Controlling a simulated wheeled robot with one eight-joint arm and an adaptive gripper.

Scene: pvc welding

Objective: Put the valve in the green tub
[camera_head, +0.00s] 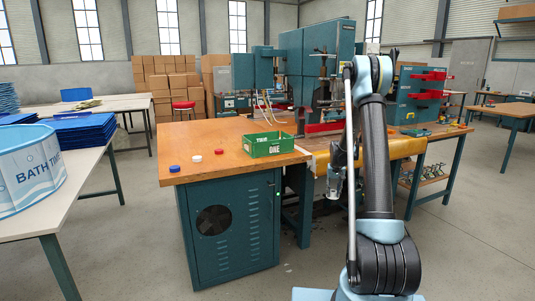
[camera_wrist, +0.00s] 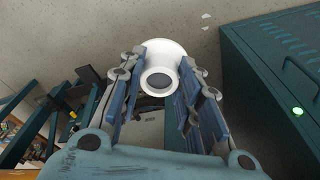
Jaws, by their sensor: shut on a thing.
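The valve is a white round piece (camera_wrist: 158,50) with a wide flared rim and a dark grey round end. It sits between the fingertips of my gripper (camera_wrist: 161,76) in the wrist view. The fingers touch it from both sides and hold it over the floor. In the head view my gripper (camera_head: 335,186) hangs right of the blue-green cabinet and lower than the tabletop; the valve is too small to make out there. The green tub (camera_head: 270,148) stands upright on the wooden tabletop, left of my gripper, near the right front edge. Its inside is mostly hidden.
The wooden table (camera_head: 225,137) holds blue (camera_head: 174,169), white (camera_head: 196,158) and red (camera_head: 220,151) caps left of the tub. The cabinet (camera_wrist: 272,75) below rises close to my gripper's right in the wrist view. Machines (camera_head: 318,62) stand behind the tub.

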